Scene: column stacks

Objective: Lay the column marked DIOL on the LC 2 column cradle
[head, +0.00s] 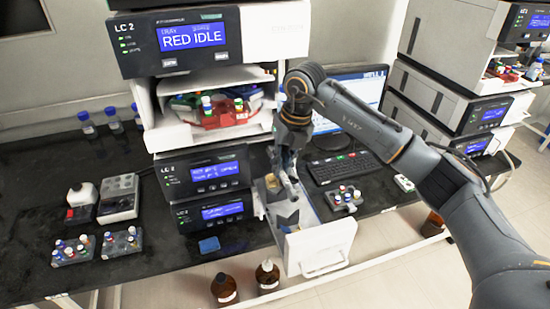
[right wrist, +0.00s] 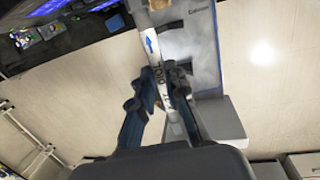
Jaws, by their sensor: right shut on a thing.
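The column marked DIOL (right wrist: 162,80) is a slim metal tube with a white label and a blue arrow. My right gripper (right wrist: 162,100) is shut on it around the label in the right wrist view. In the head view my right gripper (head: 288,172) points down over the open drawer (head: 318,247) beside the LC 2 stack (head: 207,185), and the column cannot be made out there. A grey panel (right wrist: 195,45) with small lettering lies behind the column in the wrist view. I cannot tell which part is the LC 2 cradle. My left gripper is not in view.
Vial racks (head: 122,242) and a small bench device (head: 118,197) stand on the left of the black bench. A keyboard (head: 345,167) and another vial rack (head: 343,198) are right of the drawer. Brown bottles (head: 267,275) stand below the bench edge.

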